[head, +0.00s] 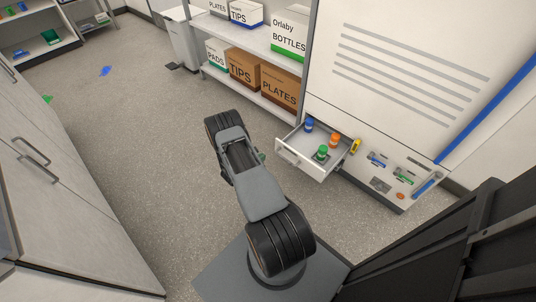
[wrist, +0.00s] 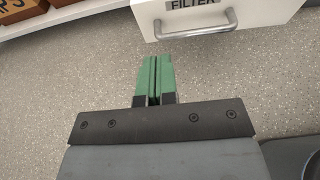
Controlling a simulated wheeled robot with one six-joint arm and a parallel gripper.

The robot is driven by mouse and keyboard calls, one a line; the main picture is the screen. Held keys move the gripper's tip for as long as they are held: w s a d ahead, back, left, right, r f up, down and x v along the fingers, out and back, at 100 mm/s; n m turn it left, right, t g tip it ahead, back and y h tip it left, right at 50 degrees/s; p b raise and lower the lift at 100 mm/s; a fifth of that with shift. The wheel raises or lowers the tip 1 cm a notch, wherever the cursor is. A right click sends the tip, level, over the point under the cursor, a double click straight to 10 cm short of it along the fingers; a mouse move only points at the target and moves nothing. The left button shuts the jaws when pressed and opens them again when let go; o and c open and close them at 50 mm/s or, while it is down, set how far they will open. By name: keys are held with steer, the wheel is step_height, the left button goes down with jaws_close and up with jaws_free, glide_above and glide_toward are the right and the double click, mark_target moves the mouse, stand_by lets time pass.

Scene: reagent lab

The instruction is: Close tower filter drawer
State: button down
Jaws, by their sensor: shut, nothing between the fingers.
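The tower filter drawer (head: 306,162) stands pulled out from the foot of the white tower (head: 395,80) in the head view. Its white front, labelled FILTER, and its grey bar handle (wrist: 197,27) show at the top of the wrist view. Blue (head: 309,125), orange (head: 334,140) and green (head: 322,152) capped items stand inside the drawer. My gripper (wrist: 157,58) has green fingers pressed together with nothing between them. In the wrist view the fingertips lie below and left of the handle, apart from it. In the head view my arm mostly hides the gripper, left of the drawer.
A shelf rack (head: 245,90) with labelled boxes stands left of the tower. A yellow item (head: 356,146) sits beside the drawer's right side. White cabinets (head: 60,190) line the left. The grey floor (head: 150,130) between is mostly clear, with a blue object (head: 105,71) farther back.

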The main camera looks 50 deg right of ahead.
mark_target(282, 144)
steer(key=b+x, duration=0.3)
steer(key=x, duration=0.8)
steer(key=shift+s+d+r, duration=0.15)
steer(key=shift+d, duration=0.05)
steer(key=shift+d+r+b, duration=0.1)
steer(key=shift+d+b, duration=0.25)
steer(key=shift+d, duration=0.5)
